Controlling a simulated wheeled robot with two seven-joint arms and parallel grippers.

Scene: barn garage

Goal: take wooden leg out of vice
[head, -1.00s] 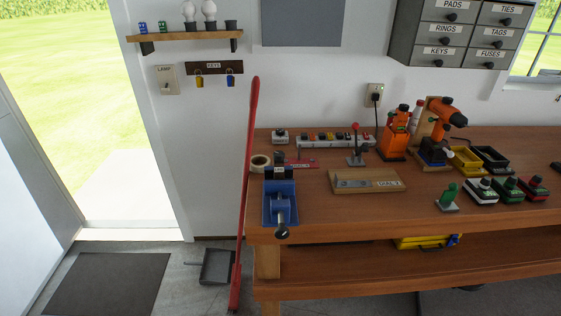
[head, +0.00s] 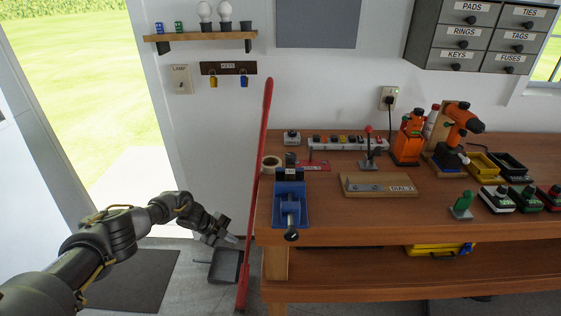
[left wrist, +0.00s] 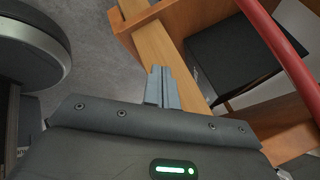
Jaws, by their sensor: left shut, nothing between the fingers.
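The blue vice (head: 290,203) is fixed at the left end of the wooden workbench, its dark handle end toward me. I cannot make out a wooden leg in its jaws in the head view. My left gripper (head: 234,239) is shut and empty, left of the bench and below its top, apart from the vice. In the left wrist view the left gripper's fingers (left wrist: 162,88) are together, with a wooden bench post (left wrist: 165,52) beyond them. The vice is not in the left wrist view. My right gripper is in neither view.
A long red pole (head: 257,190) leans at the bench's left end, close to my left gripper. A dustpan (head: 226,266) is on the floor below. On the workbench (head: 345,232), a wooden board (head: 378,186) lies right of the vice, and a tape roll (head: 271,163) lies behind it.

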